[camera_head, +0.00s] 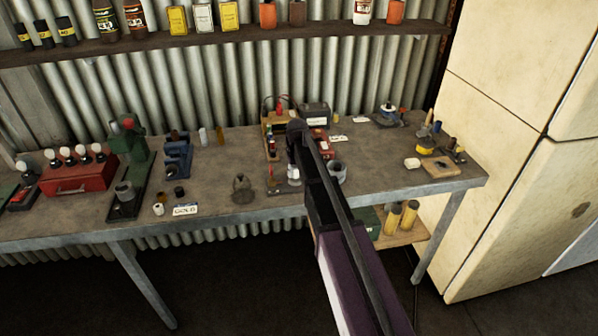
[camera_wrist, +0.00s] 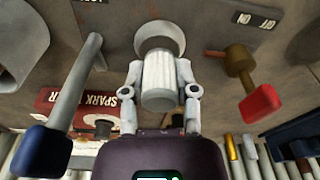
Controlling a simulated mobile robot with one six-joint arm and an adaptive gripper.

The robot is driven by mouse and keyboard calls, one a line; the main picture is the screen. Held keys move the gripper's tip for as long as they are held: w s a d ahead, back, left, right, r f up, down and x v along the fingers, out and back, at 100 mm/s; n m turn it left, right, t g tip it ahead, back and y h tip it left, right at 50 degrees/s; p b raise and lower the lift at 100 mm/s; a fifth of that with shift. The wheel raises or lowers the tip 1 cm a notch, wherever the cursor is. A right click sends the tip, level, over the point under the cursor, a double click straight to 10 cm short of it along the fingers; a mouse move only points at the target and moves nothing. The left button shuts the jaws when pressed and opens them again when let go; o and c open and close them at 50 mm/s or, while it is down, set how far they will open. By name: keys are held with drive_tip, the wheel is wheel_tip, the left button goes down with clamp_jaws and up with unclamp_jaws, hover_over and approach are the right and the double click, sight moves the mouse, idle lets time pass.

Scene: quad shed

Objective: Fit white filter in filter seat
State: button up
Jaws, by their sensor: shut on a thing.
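In the wrist view, my gripper (camera_wrist: 160,95) is shut on the white filter (camera_wrist: 159,78), a pale ribbed cylinder held between the two fingers. The filter's far end meets or lies just in front of a pale round rim, which looks like the filter seat (camera_wrist: 160,38); I cannot tell whether they touch or how deep the filter sits. In the head view, my gripper (camera_head: 293,173) is low over the middle of the bench, and my arm hides part of the area around it.
In the wrist view, a blue-handled lever (camera_wrist: 45,148) stands left and a red-handled lever (camera_wrist: 260,102) right of my gripper. A red "SPARK" box (camera_wrist: 75,103) is close by. On the bench (camera_head: 225,165), a small jug-like item (camera_head: 242,189) stands left of my gripper.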

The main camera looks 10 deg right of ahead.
drive_tip(key=shift+f+b, duration=0.7)
drive_tip(key=shift+f, duration=0.05)
idle(1.2)
drive_tip(key=o, duration=1)
drive_tip(key=shift+c, duration=0.2)
drive_tip(key=shift+o, duration=1.5)
drive_tip(key=shift+r, duration=0.2)
drive_tip(key=shift+r+p, duration=3.4)
drive_tip(key=shift+p, duration=0.15)
